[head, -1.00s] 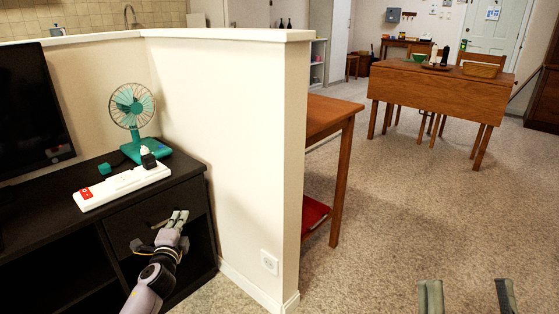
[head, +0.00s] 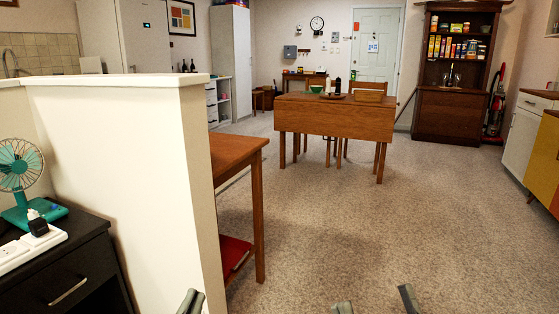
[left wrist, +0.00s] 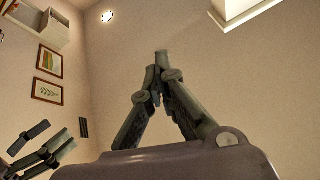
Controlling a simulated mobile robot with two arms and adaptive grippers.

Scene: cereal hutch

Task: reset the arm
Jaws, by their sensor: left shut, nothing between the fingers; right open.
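My left gripper (head: 190,302) shows only as grey fingertips at the bottom edge of the head view, in front of the half wall's base. In the left wrist view its fingers (left wrist: 159,60) meet at the tips, shut and empty, pointing up against a plain wall. My right gripper (head: 375,302) is at the bottom edge of the head view, to the right of the left one, with its two fingertips apart and nothing between them. It also appears at the lower left of the left wrist view (left wrist: 40,150). Most of both arms is out of view.
A black cabinet (head: 95,268) with a drawer handle stands at lower left, bearing a teal fan (head: 20,168) and a white power strip (head: 20,252). A white half wall (head: 120,170) and wooden table (head: 232,160) stand beside it. Carpet (head: 330,225) is clear ahead.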

